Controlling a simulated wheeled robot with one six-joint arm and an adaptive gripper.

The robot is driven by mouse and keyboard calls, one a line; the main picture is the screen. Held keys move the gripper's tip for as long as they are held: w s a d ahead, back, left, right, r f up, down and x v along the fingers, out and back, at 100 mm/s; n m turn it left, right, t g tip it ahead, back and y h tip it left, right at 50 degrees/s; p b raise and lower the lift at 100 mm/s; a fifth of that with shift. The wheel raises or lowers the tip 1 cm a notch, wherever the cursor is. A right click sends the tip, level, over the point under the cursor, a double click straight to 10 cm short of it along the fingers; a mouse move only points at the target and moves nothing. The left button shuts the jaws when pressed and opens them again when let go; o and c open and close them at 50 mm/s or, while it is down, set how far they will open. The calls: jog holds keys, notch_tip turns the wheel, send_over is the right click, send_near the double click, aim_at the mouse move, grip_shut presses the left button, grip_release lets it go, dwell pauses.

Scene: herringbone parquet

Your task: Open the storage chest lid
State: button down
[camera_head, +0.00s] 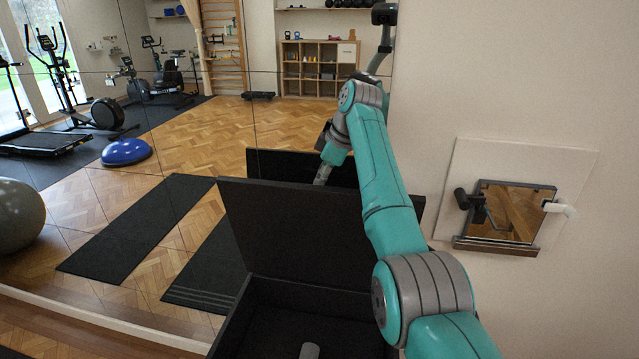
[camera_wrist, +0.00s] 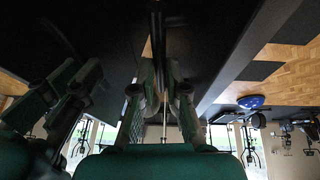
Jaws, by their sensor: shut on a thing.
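The storage chest (camera_head: 235,325) is black and stands at the bottom middle of the head view. Its lid (camera_head: 300,225) is raised and stands steeply, with the open box below it. My arm reaches over the lid, and my gripper (camera_head: 322,176) is at the lid's upper edge, its fingertips mostly hidden there. In the wrist view my gripper (camera_wrist: 160,85) has its fingers close together on a dark, narrow part of the lid (camera_wrist: 157,35); whether this is an edge or a handle is hard to tell.
A mirror wall (camera_head: 130,200) stands behind the chest and reflects the lid, my arm and the gym. A grey object (camera_head: 310,351) shows inside the chest. A small framed mirror panel (camera_head: 505,210) is on the wall at right.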

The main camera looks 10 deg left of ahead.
jog(key=c, duration=1.2)
grip_release()
jog(key=v, duration=1.2)
jog(key=shift+s, duration=0.1)
